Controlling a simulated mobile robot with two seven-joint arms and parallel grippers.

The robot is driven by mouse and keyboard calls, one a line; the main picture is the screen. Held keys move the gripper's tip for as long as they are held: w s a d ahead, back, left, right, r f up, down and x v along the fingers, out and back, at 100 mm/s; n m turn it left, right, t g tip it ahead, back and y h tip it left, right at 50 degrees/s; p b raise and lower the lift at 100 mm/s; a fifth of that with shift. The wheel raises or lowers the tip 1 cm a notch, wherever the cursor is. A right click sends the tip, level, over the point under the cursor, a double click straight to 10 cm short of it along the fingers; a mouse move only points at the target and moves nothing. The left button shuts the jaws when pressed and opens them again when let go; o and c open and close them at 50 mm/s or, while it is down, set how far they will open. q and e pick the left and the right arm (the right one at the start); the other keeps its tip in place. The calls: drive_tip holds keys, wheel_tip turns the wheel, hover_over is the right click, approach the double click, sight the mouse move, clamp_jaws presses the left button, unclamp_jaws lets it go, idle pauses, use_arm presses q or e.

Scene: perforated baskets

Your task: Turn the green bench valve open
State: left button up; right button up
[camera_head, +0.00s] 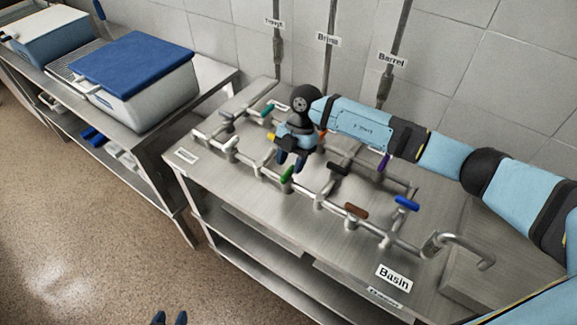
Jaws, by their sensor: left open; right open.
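The green valve handle (287,174) sits on the front pipe run of the steel bench, left of the middle. My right gripper (291,161) is open and points down just above and behind the green handle. I cannot tell whether its fingers touch the handle. My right arm reaches in from the right over the back of the bench and hides part of the pipework. My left gripper (169,319) is open and empty at the bottom edge, over the floor, far from the bench.
Other handles stand close by: teal (267,110), white (231,142), black (338,168), purple (384,162), brown (356,210) and blue (406,203). A tap (466,241) is at the right by the Basin label (394,278). A blue-lidded box (150,95) stands on the left table.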

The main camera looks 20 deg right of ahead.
sight(288, 174)
drive_tip(key=shift+x, duration=1.4)
clamp_jaws()
